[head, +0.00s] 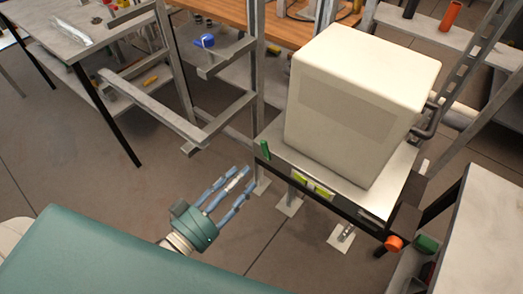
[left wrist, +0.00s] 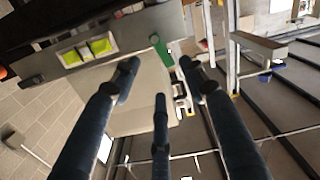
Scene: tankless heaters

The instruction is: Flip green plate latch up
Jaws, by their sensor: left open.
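The green plate latch (head: 265,149) is a small upright green tab at the left front corner of the metal plate (head: 285,157) under the white heater box (head: 355,100). In the left wrist view the green latch (left wrist: 160,48) appears beyond the fingers, near the top middle. My left gripper (head: 240,178) is open and empty, with its three dark blue fingers spread. It is to the left of and lower than the latch in the head view, apart from it. The fingers (left wrist: 158,72) also show in the left wrist view. My right gripper is not in view.
Two yellow-green pieces (head: 312,185) sit on the plate's front edge. An orange knob (head: 393,243) is at its right end. A grey metal frame (head: 190,130) stands left of the heater. A table (head: 60,35) is at the back left. Open floor (head: 80,170) lies around my gripper.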

